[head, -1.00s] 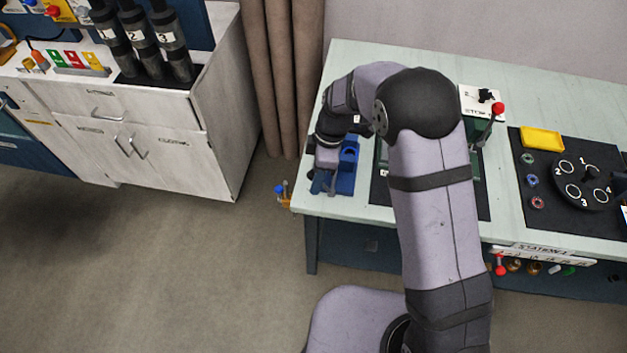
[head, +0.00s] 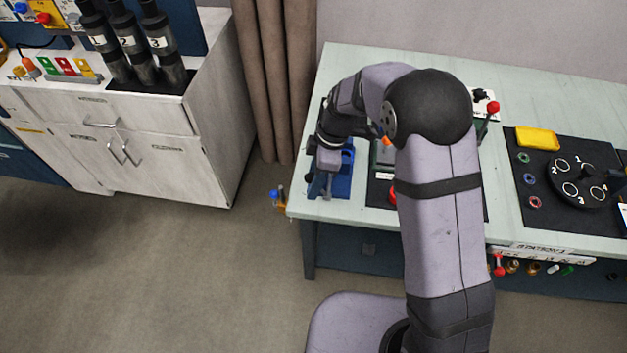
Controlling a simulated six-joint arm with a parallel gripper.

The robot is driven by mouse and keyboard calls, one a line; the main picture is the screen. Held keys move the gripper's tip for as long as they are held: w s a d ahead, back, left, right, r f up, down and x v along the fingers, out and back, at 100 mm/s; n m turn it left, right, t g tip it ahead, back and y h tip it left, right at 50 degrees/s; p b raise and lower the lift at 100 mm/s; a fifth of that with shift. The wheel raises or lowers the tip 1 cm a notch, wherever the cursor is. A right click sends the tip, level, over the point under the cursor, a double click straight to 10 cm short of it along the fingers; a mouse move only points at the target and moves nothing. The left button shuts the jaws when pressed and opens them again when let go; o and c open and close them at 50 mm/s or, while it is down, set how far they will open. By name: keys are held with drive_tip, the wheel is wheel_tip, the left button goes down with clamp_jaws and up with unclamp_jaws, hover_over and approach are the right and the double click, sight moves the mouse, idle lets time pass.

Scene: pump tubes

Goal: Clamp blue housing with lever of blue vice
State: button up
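The blue vice (head: 343,184) stands on the left front part of the pale green table. My gripper (head: 325,186) points down at the vice's left side, over or touching it; I cannot tell which. The fingers are small, dark and partly merged with the vice, so their opening does not show. The lever of the blue vice and the blue housing cannot be told apart from the vice here; my wrist covers part of that area.
My arm crosses the table's middle and hides part of a green device (head: 384,153). A red-knobbed lever (head: 492,108) stands behind it. At right are a yellow tray (head: 537,138), several small rings and a black numbered dial (head: 582,182). The table's back (head: 400,58) is clear.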

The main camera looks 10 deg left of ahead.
drive_tip(key=s+b+v, duration=0.1)
drive_tip(key=v, duration=0.5)
drive_tip(key=shift+w+r, duration=0.4)
drive_tip(key=shift+w, duration=0.15)
drive_tip(key=shift+d, duration=0.1)
drive_tip(key=s+d+m+t+h, duration=0.1)
drive_tip(key=s+d+m+h, duration=0.1)
drive_tip(key=s+d+m, duration=1.5)
drive_tip(key=d+m, duration=0.2)
drive_tip(key=d, duration=0.2)
drive_tip(key=shift+m+t+h+p, duration=0.3)
drive_tip(key=shift+m, duration=0.1)
